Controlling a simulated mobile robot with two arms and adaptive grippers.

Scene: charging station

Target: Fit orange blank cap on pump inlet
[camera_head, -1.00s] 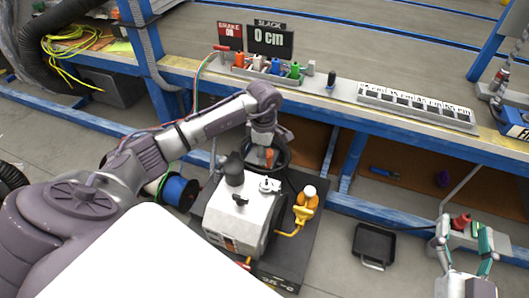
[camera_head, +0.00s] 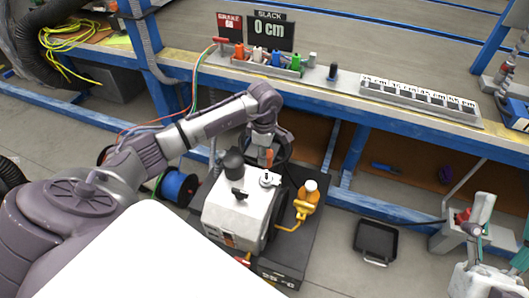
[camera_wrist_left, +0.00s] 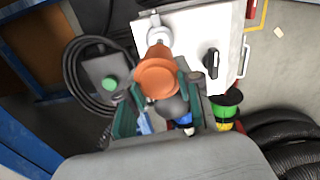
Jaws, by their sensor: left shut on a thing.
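The orange blank cap (camera_head: 267,158) is held by my left gripper (camera_head: 268,148), above the back edge of the white pump (camera_head: 238,212). In the left wrist view the cap (camera_wrist_left: 157,75) stands between the green-padded fingers of my left gripper (camera_wrist_left: 160,105). The silver pump inlet (camera_wrist_left: 158,35) lies just beyond the cap in that view, and it shows on the pump top in the head view (camera_head: 269,180). I cannot tell whether cap and inlet touch. My right gripper (camera_head: 500,232) is at the lower right, its fingers apart, with nothing seen between them.
A black tray (camera_head: 375,240) lies on the floor. Behind is a blue-framed bench (camera_head: 345,102) with coloured connectors. A blue cable spool (camera_head: 178,188) stands left of the pump.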

